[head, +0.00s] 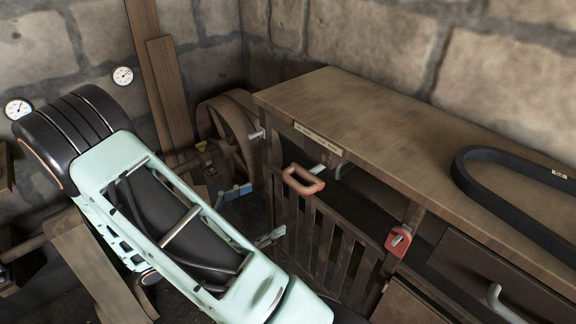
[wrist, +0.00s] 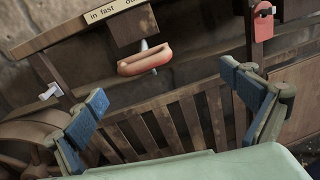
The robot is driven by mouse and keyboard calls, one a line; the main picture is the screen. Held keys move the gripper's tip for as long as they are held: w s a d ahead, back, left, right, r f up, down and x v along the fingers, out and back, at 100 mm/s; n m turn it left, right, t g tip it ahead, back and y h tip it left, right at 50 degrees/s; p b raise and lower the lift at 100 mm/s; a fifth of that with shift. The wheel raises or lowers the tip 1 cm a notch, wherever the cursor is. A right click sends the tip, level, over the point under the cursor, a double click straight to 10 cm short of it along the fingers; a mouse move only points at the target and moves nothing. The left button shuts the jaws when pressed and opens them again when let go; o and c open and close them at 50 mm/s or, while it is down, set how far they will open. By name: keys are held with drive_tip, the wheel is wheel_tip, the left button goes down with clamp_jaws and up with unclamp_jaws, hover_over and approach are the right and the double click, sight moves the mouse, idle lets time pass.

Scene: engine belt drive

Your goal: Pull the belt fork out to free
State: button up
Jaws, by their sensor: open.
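A red loop handle (head: 303,180) sits on a metal rod at the bench front, below a small label plate (head: 318,136); it appears to be the belt fork's handle. In the wrist view the red handle (wrist: 146,60) lies ahead, between the directions of the two fingers, under the label plate (wrist: 116,12) with partly readable words "in fast". My gripper (wrist: 163,86) is open and empty, with blue finger pads spread wide. In the head view my gripper (head: 252,214) is left of and below the handle, apart from it. The fork itself is hidden.
A slatted wooden gate (head: 322,232) stands below the handle. A red lock-like tag (head: 399,241) hangs on the post to its right. A large wheel (head: 230,135) stands left of the bench (head: 375,120). A black belt loop (head: 480,195) lies on the bench top.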

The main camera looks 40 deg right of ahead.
sight(291, 185)
drive_tip(key=w+d, duration=0.1)
drive_tip(key=d, duration=0.2)
drive_tip(key=d+n+t, duration=0.1)
drive_tip(key=d, duration=0.3)
drive_tip(key=w+d+n+t+p, duration=0.1)
drive_tip(key=d, duration=0.3)
drive_tip(key=shift+w+d+f, duration=0.1)
drive_tip(key=shift+w+f, duration=0.25)
drive_tip(key=shift+c, duration=0.3)
drive_tip(key=c, duration=1.6)
drive_tip(key=a, duration=0.9)
drive_tip(key=shift+s+a, duration=0.35)
drive_tip(key=shift+a, duration=0.05)
